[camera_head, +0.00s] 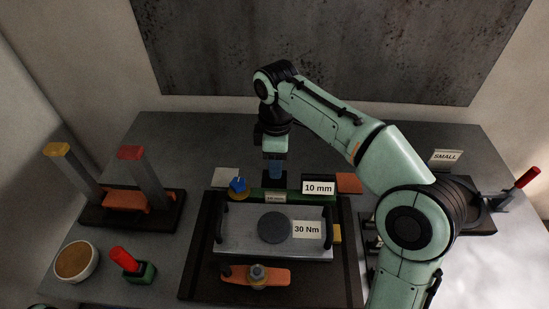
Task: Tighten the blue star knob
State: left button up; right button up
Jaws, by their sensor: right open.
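The blue star knob (238,185) sits on a small yellow base at the back left of the central fixture. My right arm reaches in from the right and bends down over the fixture's back edge. Its gripper (275,178) points down to the right of the knob, apart from it. The jaws are open, though the gap between the fingers is hard to see from here. A bluish part shows at the fingers; I cannot tell whether it is the fingers themselves. My left gripper is not in view.
The central fixture has a metal plate (245,240), a grey disc, and "10 mm" (318,188) and "30 Nm" (306,229) labels. An orange lever (256,277) lies in front. Left stand a two-post stand (90,215), a bowl (76,274) and a red-handled item (124,260).

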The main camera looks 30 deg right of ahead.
aim_at(238, 190)
jog(key=k, duration=1.5)
